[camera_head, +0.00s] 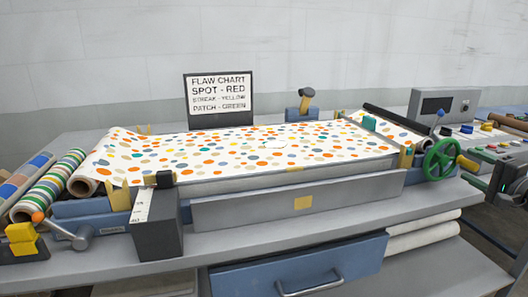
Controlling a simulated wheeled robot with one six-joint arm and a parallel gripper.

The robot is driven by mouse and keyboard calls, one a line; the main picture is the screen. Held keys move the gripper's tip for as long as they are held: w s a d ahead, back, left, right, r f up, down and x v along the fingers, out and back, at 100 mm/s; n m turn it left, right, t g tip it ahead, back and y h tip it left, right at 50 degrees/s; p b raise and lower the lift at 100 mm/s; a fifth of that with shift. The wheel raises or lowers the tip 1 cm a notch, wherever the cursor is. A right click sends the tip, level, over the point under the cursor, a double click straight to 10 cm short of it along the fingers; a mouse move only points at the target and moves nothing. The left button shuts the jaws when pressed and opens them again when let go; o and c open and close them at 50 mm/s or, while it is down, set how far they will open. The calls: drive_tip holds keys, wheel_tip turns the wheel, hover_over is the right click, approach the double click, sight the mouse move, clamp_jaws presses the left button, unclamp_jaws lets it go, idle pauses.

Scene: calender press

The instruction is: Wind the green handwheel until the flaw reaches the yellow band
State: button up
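The green handwheel (428,166) stands at the right end of the press, with a yellow knob (467,163) on its right side. The spotted web (235,154) lies across the bed, white with orange, red, green and grey dots. A pale, irregular patch (274,145) near its middle could be the flaw; it is too faint to be sure.
A flaw chart sign (219,93) stands behind the bed. Rolls (50,186) and a crank lever (72,236) are at the left. A grey box with a scale (158,238) stands in front. A control console (490,142) with buttons is at right. A blue drawer (300,268) is below.

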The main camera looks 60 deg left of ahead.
drive_tip(key=b+v, duration=0.1)
drive_tip(key=v, duration=0.6)
drive_tip(key=shift+b, duration=0.35)
drive_tip(key=shift+a+r, duration=0.1)
drive_tip(key=p+x, duration=0.2)
drive_tip(key=x, duration=0.5)
drive_tip(key=shift+r, duration=0.15)
drive_tip(key=shift+s+r+p, duration=0.1)
drive_tip(key=shift+r+p, duration=0.5)
drive_tip(key=shift+p, duration=0.15)
drive_tip(key=shift+s, duration=0.15)
